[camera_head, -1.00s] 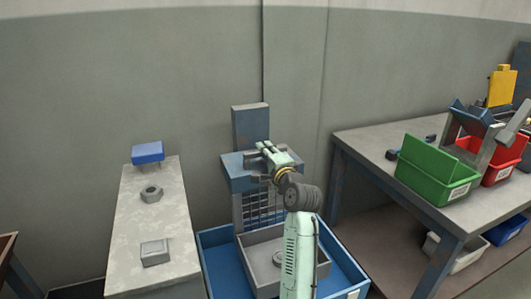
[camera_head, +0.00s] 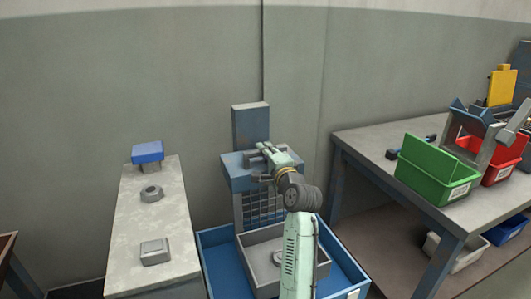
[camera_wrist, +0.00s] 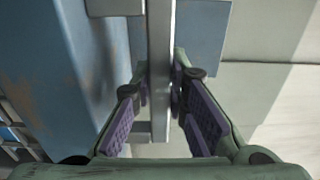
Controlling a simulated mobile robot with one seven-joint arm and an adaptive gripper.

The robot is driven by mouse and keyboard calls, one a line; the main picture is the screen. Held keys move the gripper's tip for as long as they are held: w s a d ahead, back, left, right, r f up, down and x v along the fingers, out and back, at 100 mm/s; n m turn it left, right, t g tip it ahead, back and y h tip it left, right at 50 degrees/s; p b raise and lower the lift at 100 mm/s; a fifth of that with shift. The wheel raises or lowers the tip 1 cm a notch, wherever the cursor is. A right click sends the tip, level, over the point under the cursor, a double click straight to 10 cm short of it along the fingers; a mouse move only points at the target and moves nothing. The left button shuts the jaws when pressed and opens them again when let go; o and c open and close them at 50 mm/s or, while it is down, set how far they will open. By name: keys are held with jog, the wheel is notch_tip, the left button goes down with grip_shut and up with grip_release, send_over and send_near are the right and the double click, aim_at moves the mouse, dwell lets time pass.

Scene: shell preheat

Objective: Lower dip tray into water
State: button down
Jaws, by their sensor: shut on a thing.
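My gripper (camera_head: 264,166) is at the blue stand (camera_head: 250,124), above the grey basin (camera_head: 253,266). In the wrist view my gripper (camera_wrist: 159,88) is shut on an upright grey bar (camera_wrist: 160,45), with a finger on each side. The bar appears to be the dip tray's handle, but the join is hidden. A mesh panel (camera_head: 262,206) shows below the blue ledge, just above the basin's back edge. I cannot tell whether it belongs to the dip tray. My arm covers part of the basin, and no water surface can be made out.
The basin sits inside a larger blue bin (camera_head: 218,268). A pale bench (camera_head: 143,215) on the left holds a blue-topped button (camera_head: 148,151), a nut-shaped part (camera_head: 151,194) and a grey block (camera_head: 155,251). A workbench (camera_head: 372,144) on the right carries green (camera_head: 437,172) and red bins.

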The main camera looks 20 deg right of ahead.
aim_at(268, 197)
notch_tip(268, 197, down, 26)
jog(key=b, duration=1.3)
jog(key=shift+r, duration=0.2)
jog(key=shift+f, duration=0.1)
jog(key=c, duration=1.6)
grip_release()
jog(key=shift+o, duration=0.2)
notch_tip(268, 197, up, 10)
jog(key=shift+r, duration=0.25)
jog(key=s+p, duration=0.3)
jog(key=s, duration=0.9)
jog(key=shift+s+d+f, duration=0.15)
jog(key=shift+s+d, duration=0.05)
jog(key=shift+s, duration=0.05)
